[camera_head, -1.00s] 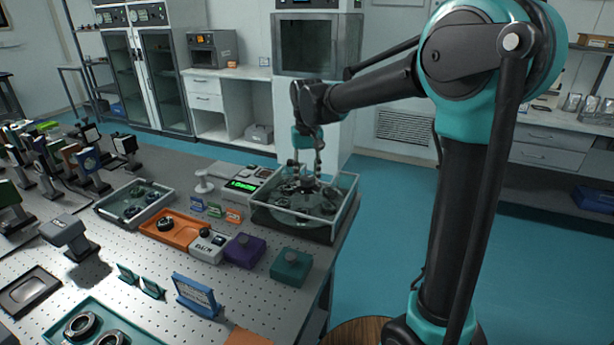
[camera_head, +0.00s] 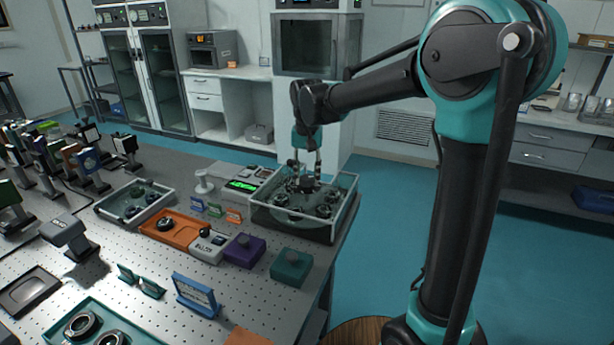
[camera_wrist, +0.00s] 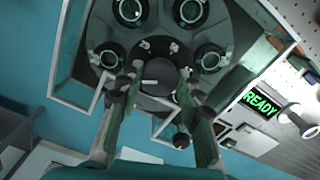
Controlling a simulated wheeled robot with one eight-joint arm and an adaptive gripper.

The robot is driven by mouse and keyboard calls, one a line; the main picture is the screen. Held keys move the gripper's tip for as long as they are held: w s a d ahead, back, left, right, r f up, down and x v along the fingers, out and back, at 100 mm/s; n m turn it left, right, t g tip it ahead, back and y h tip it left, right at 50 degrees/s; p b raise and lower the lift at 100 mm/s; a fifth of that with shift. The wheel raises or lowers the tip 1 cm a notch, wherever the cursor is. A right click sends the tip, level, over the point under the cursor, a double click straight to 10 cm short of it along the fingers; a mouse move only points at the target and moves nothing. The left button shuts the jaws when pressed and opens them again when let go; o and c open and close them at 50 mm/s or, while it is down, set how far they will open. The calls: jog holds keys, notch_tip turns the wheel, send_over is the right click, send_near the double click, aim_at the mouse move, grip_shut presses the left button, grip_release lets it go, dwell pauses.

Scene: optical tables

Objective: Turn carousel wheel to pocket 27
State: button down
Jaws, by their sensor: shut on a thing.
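The carousel wheel (camera_head: 295,207) is a dark disc with round pockets, inside a clear-walled box (camera_head: 262,219) at the right edge of the table. In the wrist view the wheel (camera_wrist: 150,30) shows several ringed pockets and small white marks near the hub. My gripper (camera_head: 306,178) reaches down into the box from above. In the wrist view my gripper (camera_wrist: 160,84) has its two fingers on either side of the dark central knob (camera_wrist: 157,100) and is shut on it. I cannot read any pocket number.
A readout (camera_head: 243,185) beside the box glows green; in the wrist view the display (camera_wrist: 260,103) reads READY. Small coloured signs (camera_head: 214,210), an orange tray (camera_head: 165,226), a purple block (camera_head: 243,250) and a teal block (camera_head: 291,267) stand nearby. The box walls surround my gripper.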

jog(key=c, duration=1)
grip_release()
notch_tip(320, 180, up, 12)
